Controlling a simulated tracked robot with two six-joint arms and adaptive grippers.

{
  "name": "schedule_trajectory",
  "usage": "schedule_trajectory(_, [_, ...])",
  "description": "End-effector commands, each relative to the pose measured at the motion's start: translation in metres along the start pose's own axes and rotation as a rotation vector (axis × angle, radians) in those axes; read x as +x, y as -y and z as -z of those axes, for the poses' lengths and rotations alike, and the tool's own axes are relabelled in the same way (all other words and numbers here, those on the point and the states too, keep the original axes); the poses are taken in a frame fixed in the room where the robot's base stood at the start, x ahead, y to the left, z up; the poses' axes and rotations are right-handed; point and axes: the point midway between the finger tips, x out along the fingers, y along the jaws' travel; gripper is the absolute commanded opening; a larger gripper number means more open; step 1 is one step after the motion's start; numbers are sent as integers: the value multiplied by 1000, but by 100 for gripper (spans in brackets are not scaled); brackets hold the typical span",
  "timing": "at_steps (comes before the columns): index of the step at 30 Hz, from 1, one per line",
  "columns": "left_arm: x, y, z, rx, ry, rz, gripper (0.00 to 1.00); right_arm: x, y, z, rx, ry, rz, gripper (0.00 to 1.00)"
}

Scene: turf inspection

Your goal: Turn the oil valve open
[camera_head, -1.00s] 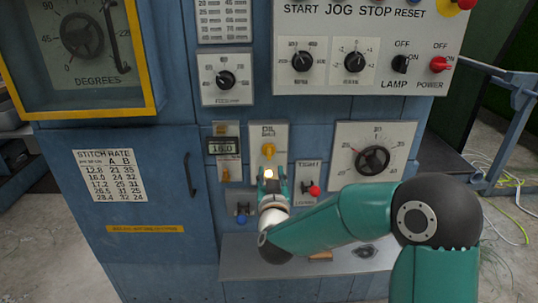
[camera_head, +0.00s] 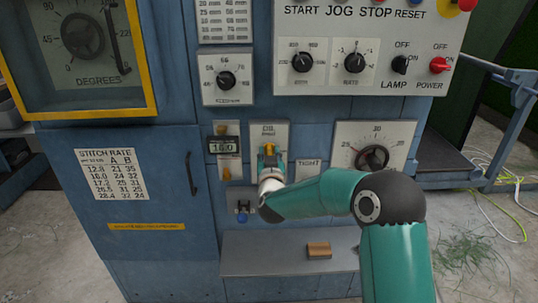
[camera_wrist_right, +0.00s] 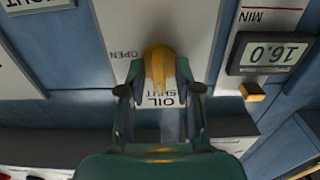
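The oil valve is a yellow handle (camera_head: 269,147) on a pale plate (camera_head: 282,133) marked OIL, on the blue machine's front. In the right wrist view the handle (camera_wrist_right: 160,68) stands upright in the picture, in line with the word SHUT, with OPEN to its left. My right gripper (camera_head: 268,155) is at the valve, its fingers on either side of the handle. In the right wrist view the gripper (camera_wrist_right: 160,85) is open, with narrow gaps seeming to show beside the handle. The gripper partly hides the plate. My left gripper is not in view.
A display (camera_head: 223,145) reading 16.0 sits left of the valve. A blue knob switch (camera_head: 242,210) is below left, and a large dial (camera_head: 372,158) is to the right. Below is a grey ledge (camera_head: 285,265) with a small brown block (camera_head: 319,250).

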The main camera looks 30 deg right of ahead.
Motion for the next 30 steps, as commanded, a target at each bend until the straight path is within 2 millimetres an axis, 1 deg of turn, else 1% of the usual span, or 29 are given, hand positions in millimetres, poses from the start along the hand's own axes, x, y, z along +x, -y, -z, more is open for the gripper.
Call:
schedule_trajectory(1, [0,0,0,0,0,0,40,0,0,0,0,0,0,21])
schedule_trajectory(3, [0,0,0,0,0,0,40,0,0,0,0,0,0,9])
schedule_trajectory(5, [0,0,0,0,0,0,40,0,0,0,0,0,0,0])
schedule_trajectory(8, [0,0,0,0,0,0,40,0,0,0,0,0,0,0])
schedule_trajectory(9, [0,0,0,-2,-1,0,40,-2,3,0,0,0,1,0])
schedule_trajectory(17, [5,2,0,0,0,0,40,0,0,-1,23,-1,2,0])
schedule_trajectory(23, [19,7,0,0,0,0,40,0,0,-3,100,-2,2,0])
schedule_trajectory(30, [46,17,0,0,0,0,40,-1,-1,-5,277,-3,2,0])
